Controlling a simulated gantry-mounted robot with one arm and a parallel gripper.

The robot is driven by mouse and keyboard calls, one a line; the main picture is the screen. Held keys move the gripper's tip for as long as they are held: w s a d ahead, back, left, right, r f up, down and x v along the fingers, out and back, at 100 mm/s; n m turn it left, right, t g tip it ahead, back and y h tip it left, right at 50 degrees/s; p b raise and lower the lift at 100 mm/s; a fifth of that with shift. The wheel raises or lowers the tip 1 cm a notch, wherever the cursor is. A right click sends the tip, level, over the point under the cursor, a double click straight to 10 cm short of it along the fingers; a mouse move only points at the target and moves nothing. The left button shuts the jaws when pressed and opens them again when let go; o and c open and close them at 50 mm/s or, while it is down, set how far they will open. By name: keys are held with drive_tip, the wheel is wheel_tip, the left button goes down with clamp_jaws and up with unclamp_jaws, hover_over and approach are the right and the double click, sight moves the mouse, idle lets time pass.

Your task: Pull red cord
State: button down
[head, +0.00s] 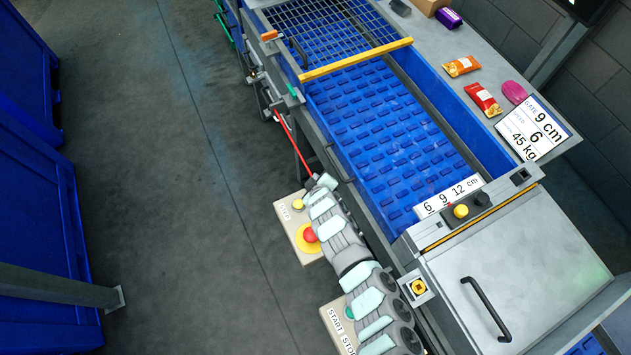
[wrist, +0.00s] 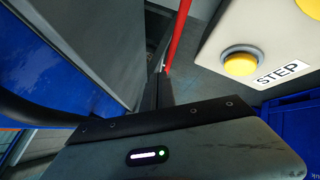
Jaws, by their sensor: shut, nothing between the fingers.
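The red cord (head: 293,142) runs along the left side of the conveyor frame in the head view, slanting down to the tip of my gripper (head: 312,182). In the wrist view the red cord (wrist: 180,35) comes down from the top, and its lower end is close to the dark fingers of my gripper (wrist: 164,75). The fingers are shut with nothing between them. The cord appears just beyond or beside the fingertips; whether it touches them I cannot tell.
The blue conveyor (head: 385,130) lies right; open floor (head: 180,200) lies left.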

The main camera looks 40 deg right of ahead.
drive_tip(key=shift+f, duration=0.25)
drive_tip(key=shift+f+b, duration=1.05)
drive_tip(key=shift+f, duration=0.7)
idle(1.2)
drive_tip(key=shift+r, duration=0.1)
drive_tip(key=shift+r+p, duration=1.55)
drive_tip(key=shift+r, duration=0.5)
wheel_tip(320, 180, up, 4)
drive_tip(key=p, duration=0.3)
drive_tip(key=shift+s+r, duration=0.15)
drive_tip(key=shift+r, duration=0.4)
drive_tip(key=shift+a, duration=0.1)
